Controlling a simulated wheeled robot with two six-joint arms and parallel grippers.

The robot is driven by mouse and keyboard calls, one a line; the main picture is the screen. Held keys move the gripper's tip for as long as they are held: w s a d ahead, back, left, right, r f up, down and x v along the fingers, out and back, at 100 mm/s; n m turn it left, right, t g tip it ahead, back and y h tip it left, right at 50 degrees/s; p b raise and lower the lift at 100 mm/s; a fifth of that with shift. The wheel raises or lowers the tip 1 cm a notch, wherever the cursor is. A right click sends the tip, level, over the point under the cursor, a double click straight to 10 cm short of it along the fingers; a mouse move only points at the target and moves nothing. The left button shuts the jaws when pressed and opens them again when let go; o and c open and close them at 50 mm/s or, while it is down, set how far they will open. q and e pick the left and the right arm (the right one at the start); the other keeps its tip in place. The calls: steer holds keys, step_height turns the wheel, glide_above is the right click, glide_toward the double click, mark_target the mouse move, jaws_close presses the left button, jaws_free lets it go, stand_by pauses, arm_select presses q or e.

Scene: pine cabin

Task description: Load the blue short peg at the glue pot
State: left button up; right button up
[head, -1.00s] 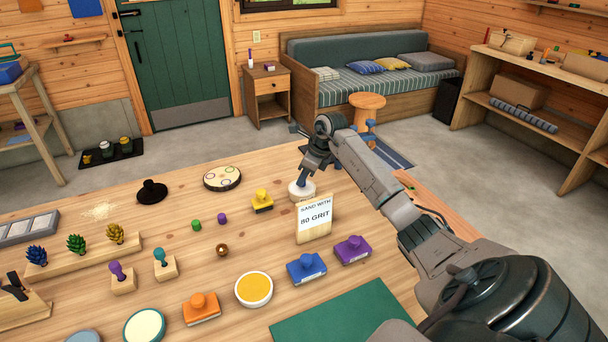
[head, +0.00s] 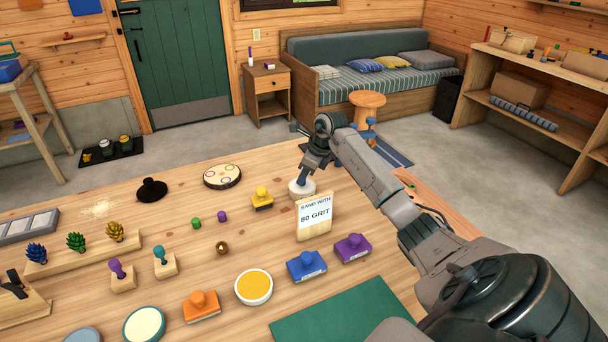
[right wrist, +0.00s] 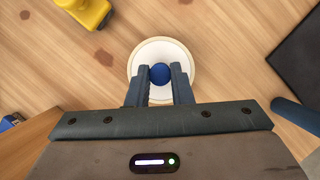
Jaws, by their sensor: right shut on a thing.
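The glue pot (head: 298,194) is a low, round, whitish pot at the far right of the bench. It also shows in the right wrist view (right wrist: 162,44), with a pale rim. My right gripper (head: 302,182) points down over the pot. In the right wrist view, its two fingers (right wrist: 160,80) are shut on the blue short peg (right wrist: 160,73), whose round blue top shows between the tips. The peg is over the middle of the pot; its lower end is hidden, so I cannot tell how deep it sits. My left gripper is out of view.
Green (head: 196,223) and purple (head: 222,216) small pieces stand mid-bench.

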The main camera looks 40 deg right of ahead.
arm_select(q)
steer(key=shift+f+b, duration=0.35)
arm_select(e)
steer(key=shift+f, duration=0.4)
stand_by(0.9)
